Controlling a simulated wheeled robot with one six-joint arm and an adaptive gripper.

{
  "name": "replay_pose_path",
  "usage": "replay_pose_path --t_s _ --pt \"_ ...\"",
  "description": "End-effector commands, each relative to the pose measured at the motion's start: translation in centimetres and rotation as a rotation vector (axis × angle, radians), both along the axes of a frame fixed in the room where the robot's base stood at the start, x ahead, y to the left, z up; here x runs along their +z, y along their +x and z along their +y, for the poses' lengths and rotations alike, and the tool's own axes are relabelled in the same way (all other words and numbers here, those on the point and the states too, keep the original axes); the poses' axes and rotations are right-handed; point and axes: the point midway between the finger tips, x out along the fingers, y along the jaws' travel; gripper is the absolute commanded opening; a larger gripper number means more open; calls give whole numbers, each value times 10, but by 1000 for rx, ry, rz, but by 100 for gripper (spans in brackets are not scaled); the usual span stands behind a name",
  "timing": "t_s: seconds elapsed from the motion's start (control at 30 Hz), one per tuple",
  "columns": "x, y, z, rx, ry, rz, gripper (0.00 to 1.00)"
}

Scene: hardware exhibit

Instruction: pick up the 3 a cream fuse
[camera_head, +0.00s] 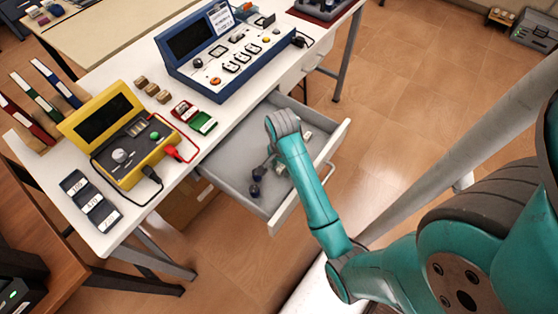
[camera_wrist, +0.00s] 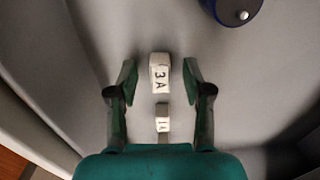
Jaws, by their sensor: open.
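The cream 3 A fuse (camera_wrist: 160,73) lies on the grey drawer floor in the wrist view, its black "3 A" marking facing up. My gripper (camera_wrist: 159,76) is open, with one finger on each side of this fuse and a gap on both sides. A smaller cream fuse (camera_wrist: 162,119), which seems marked 1 A, lies just below it in the picture, also between the finger lines. In the head view my arm reaches into the open drawer (camera_head: 225,166), and my fingers are hard to make out there.
A dark blue round object (camera_wrist: 234,8) lies at the upper right of the wrist view. Drawer walls stand around my gripper. Above the drawer, the white table (camera_head: 190,192) holds a yellow instrument (camera_head: 150,165) and a blue console (camera_head: 185,77).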

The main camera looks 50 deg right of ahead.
Motion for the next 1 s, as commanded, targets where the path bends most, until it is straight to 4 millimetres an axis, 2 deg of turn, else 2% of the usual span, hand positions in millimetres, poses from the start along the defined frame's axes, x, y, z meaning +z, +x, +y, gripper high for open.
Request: replay_pose_path --t_s 0.27,0.47,1.0 --pt "-3 -1 1 0 0 -1 50" --pt "-3 -1 1 0 0 -1 0" --pt "3 3 -2 0 -1 -2 0"
